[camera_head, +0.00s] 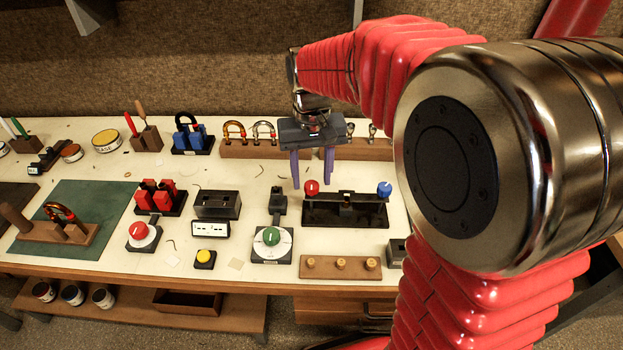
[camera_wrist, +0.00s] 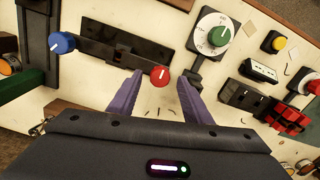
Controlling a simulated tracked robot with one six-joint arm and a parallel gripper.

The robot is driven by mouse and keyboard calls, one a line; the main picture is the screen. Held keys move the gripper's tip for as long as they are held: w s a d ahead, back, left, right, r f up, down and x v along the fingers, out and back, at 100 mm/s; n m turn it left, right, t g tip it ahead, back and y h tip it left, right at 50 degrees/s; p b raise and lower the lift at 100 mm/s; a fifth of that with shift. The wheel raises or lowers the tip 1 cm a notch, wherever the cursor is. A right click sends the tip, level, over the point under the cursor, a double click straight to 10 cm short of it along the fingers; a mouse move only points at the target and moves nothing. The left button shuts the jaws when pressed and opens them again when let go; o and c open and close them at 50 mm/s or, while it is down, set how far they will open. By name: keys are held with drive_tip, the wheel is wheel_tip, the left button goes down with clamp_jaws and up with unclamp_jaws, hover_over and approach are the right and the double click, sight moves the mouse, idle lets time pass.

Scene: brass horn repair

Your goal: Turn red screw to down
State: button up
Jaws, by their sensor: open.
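The red screw (camera_head: 311,188) is a round red knob at the left end of a black fixture (camera_head: 345,215) on the bench. A blue knob (camera_head: 384,189) stands at its right end. My gripper (camera_head: 312,181) points down with its purple fingers apart, over the red screw. In the wrist view the red screw (camera_wrist: 159,76) shows between the fingertips (camera_wrist: 160,80), with a gap on each side. It has a short pale mark; its exact direction is hard to tell. The blue knob (camera_wrist: 61,43) is at the upper left there. Nothing is held.
A green dial (camera_head: 271,237) and a red dial (camera_head: 143,235) stand left of the fixture. A yellow button (camera_head: 205,258) and a wooden block with brass pegs (camera_head: 342,267) are near the front edge. A wooden rack with horn parts (camera_head: 250,148) lies behind.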

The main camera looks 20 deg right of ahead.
wheel_tip(320, 180, up, 12)
idle(0.5)
drive_tip(key=shift+w, duration=0.1)
drive_tip(key=t, duration=0.1)
approach(311, 183)
drive_tip(key=s+r, duration=0.1)
drive_tip(key=s, duration=0.1)
drive_tip(key=s+f+n+t, duration=0.1)
drive_tip(key=s+t, duration=0.3)
drive_tip(key=s, duration=1.1)
drive_tip(key=shift+s+d+f+t, duration=0.15)
drive_tip(key=shift+s+f+t, duration=0.15)
drive_tip(key=shift+s+f, duration=0.1)
